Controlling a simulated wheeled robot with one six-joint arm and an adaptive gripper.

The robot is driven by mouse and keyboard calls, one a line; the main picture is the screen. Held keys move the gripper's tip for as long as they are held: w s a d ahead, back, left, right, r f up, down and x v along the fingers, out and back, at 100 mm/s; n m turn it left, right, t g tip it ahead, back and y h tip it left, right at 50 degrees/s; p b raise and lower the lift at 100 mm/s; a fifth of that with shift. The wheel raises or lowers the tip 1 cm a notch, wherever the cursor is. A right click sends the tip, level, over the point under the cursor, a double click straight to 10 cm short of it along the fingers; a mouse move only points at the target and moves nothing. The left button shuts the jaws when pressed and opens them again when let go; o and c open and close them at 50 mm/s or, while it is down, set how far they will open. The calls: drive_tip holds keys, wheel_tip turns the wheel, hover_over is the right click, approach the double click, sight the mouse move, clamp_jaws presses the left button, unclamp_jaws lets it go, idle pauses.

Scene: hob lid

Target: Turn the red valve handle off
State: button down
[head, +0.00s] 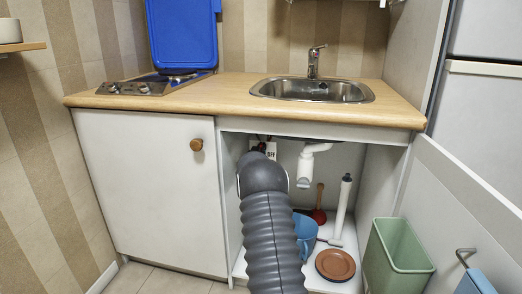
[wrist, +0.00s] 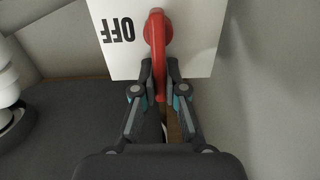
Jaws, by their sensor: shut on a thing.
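The red valve handle (wrist: 157,28) is in the wrist view, with its round hub at the top and its lever pointing down toward me. It is mounted in front of a white plate (wrist: 200,40) marked OFF, which reads upside down to the left of the handle. My gripper (wrist: 159,82) is shut on the lever, one finger on each side. In the head view my grey arm reaches into the open cabinet under the sink and hides the gripper and most of the handle. Part of the plate (head: 271,150) shows above the arm.
The closed cabinet door (head: 150,190) is left; the open door (head: 470,195) is right.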

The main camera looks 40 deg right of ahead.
drive_tip(key=shift+f+b, duration=0.1)
drive_tip(key=shift+b, duration=0.3)
drive_tip(key=shift+s+d+f+m+b, duration=0.1)
drive_tip(key=shift+s+d+m+b, duration=0.05)
drive_tip(key=shift+m+b, duration=0.55)
drive_tip(key=shift+s+d+f+m+b, duration=0.55)
drive_tip(key=shift+m+b, duration=1)
drive_tip(key=shift+m, duration=1.2)
drive_tip(key=shift+s+d+f+m+b, duration=0.3)
drive_tip(key=shift+f+m+b, duration=0.35)
drive_tip(key=shift+m+b, duration=1.5)
drive_tip(key=shift+s+d+f+m+b, duration=0.3)
drive_tip(key=shift+s+f+m+b, duration=0.45)
drive_tip(key=shift+m, duration=2.55)
drive_tip(key=shift+w+r, duration=0.1)
drive_tip(key=shift+w, duration=0.15)
drive_tip(key=c, duration=1.2)
unclamp_jaws()
